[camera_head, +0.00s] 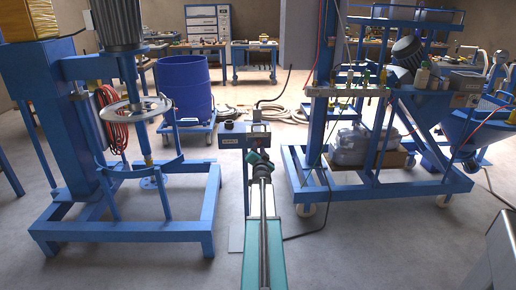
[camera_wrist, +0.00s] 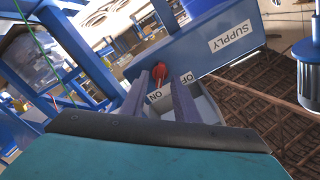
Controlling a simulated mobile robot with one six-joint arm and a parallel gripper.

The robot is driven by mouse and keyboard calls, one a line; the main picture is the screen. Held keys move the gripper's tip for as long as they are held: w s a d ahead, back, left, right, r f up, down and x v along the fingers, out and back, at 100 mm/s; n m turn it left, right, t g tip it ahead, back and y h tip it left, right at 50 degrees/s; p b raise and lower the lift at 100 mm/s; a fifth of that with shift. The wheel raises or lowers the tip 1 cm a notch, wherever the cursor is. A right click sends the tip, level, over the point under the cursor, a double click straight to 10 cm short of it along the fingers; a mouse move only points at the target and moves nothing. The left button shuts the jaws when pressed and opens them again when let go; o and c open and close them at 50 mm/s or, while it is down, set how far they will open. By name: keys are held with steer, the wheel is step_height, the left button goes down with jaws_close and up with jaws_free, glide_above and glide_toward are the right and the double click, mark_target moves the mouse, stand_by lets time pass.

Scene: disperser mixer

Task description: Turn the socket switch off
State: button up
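The socket switch's red knob (camera_wrist: 159,70) shows in the wrist view, just beyond and between my fingertips. A white ON label (camera_wrist: 157,96) and a partly covered OFF label (camera_wrist: 186,79) are beside it on a grey housing. The labels appear upside down or tilted. My gripper (camera_wrist: 160,82) is open, with one finger on each side of the knob; I cannot tell whether either touches it. The blue box (camera_wrist: 216,46) bearing the SUPPLY label is behind.
A blue mixer frame (camera_head: 130,232) stands at left, and a blue wheeled rack (camera_head: 380,188) at right. A blue barrel (camera_head: 185,85) is behind. A black cable (camera_head: 312,233) lies on the floor, right of my arm.

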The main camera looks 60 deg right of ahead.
steer(key=shift+x, duration=0.95)
jaws_close()
